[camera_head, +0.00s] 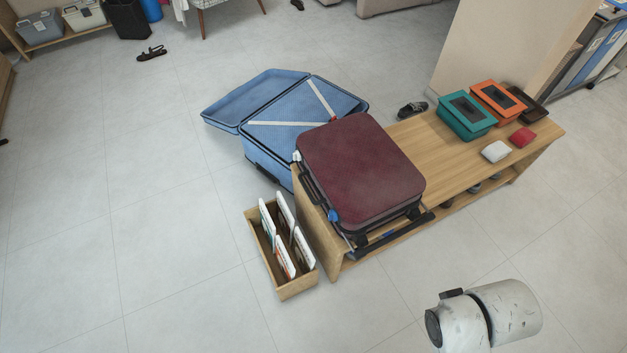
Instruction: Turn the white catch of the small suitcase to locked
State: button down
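The small suitcase (362,170) is maroon and lies flat and shut on a wooden bench (455,150). A small white catch (297,156) shows at the upper end of its left side, and a blue catch (333,216) shows at the lower end of that side. The white catch is too small for me to tell which way it is turned. A white, scuffed part of my arm shows at the lower right, apart from the bench. My gripper is not in view.
A large blue suitcase (235,97) lies open on the floor behind the bench. A wooden box (298,286) with several upright cards stands at the bench's left end. Teal (467,115) and orange (497,103) boxes sit on the bench's right.

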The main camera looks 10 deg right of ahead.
aim_at(297, 155)
jog(key=i+j, duration=0.25)
jog(key=j, duration=0.15)
jog(key=i+j, duration=0.3)
jog(key=j, duration=0.15)
jog(key=i+j+z, duration=0.1)
jog(key=i+j, duration=0.45)
jog(key=j, duration=0.3)
jog(key=i+j, duration=0.25)
jog(key=j, duration=0.15)
jog(key=z, duration=0.05)
